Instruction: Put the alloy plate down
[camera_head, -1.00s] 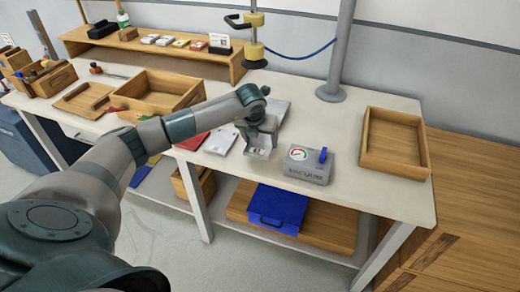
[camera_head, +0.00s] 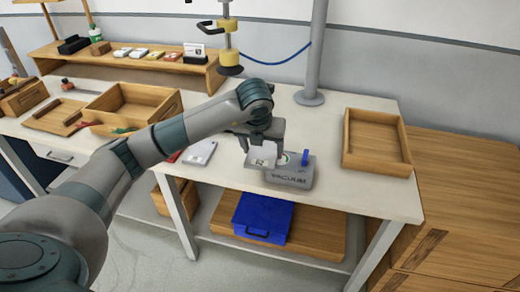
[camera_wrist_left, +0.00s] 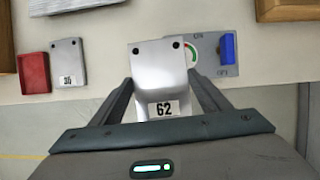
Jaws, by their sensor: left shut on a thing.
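The alloy plate (camera_head: 262,156) is a silvery plate with two dark holes. In the left wrist view the plate (camera_wrist_left: 160,75) carries a white label reading 62. My left gripper (camera_wrist_left: 160,88) is shut on it, with one finger along each side. In the head view the left gripper (camera_head: 264,143) holds it by the left front of the grey vacuum box (camera_head: 292,177), partly covering the box's gauge. I cannot tell whether the plate touches the bench. My right gripper is not in view.
The white bench (camera_head: 335,187) is clear right of the vacuum box, up to an empty wooden tray (camera_head: 376,167). A yellow-black hanging lifter (camera_head: 229,45) and a post (camera_head: 311,60) stand behind.

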